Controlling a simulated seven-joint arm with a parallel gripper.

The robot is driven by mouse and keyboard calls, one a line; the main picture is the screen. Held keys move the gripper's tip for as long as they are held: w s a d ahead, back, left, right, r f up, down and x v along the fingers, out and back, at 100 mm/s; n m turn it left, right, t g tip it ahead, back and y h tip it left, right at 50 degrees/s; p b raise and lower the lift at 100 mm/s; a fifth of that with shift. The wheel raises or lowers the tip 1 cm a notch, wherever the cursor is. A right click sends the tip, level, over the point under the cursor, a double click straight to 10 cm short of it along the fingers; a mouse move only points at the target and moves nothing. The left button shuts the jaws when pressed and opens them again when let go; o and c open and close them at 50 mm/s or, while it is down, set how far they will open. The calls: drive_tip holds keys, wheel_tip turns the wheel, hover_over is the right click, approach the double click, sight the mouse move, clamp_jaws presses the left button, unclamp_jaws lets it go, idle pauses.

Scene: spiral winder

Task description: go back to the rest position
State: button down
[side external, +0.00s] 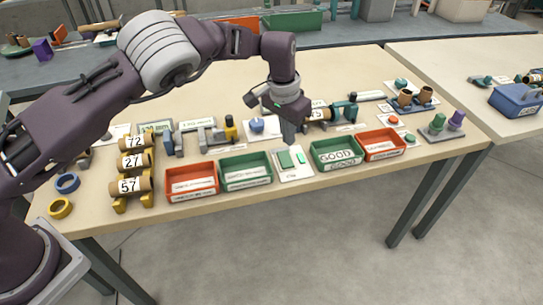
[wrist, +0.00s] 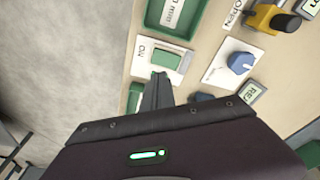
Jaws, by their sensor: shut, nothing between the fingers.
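My gripper (side external: 289,138) is shut and empty, pointing down over the middle of the table near the front edge. In the wrist view its fingertips (wrist: 160,78) are together, beside a white plate (wrist: 143,65) with a green rocker switch (wrist: 166,59). That plate also shows in the side external view (side external: 293,176), just below the fingertips, with green parts (side external: 285,159) on it. I cannot tell whether the fingertips touch the plate or hover above it. A blue knob (wrist: 241,63) on a white plate lies to the right in the wrist view.
Red (side external: 191,195) and green (side external: 246,184) bins stand left of the plate; a green GOOD bin (side external: 336,165) and a red bin (side external: 381,154) stand right. Numbered rolls (side external: 133,185) on a yellow rack stand at the left. Winder parts (side external: 335,113) stand close behind my gripper.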

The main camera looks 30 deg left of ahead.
drive_tip(key=s+a+r+n+h, duration=0.1)
drive_tip(key=s+a+r, duration=0.25)
drive_tip(key=r, duration=0.35)
drive_tip(key=s+a+r+n+h, duration=0.1)
drive_tip(key=s+a+r, duration=0.2)
drive_tip(key=s+r, duration=0.3)
drive_tip(key=s+a+r+n, duration=0.1)
drive_tip(key=s+a+r, duration=0.2)
drive_tip(key=r, duration=0.5)
drive_tip(key=s+a+r+t, duration=0.1)
drive_tip(key=s+r, duration=0.1)
drive_tip(key=s, duration=0.4)
drive_tip(key=s+a+r+t, duration=0.1)
drive_tip(key=s+a+r, duration=0.15)
drive_tip(key=s, duration=0.35)
drive_tip(key=s+a+f+t+y, duration=0.1)
drive_tip(key=s+f, duration=0.1)
drive_tip(key=s, duration=0.5)
drive_tip(key=s+a+f+y, duration=0.1)
drive_tip(key=s, duration=0.6)
drive_tip(key=shift+s+a+f+t, duration=0.15)
drive_tip(key=shift+s+f+t, duration=0.2)
drive_tip(key=shift+t, duration=0.05)
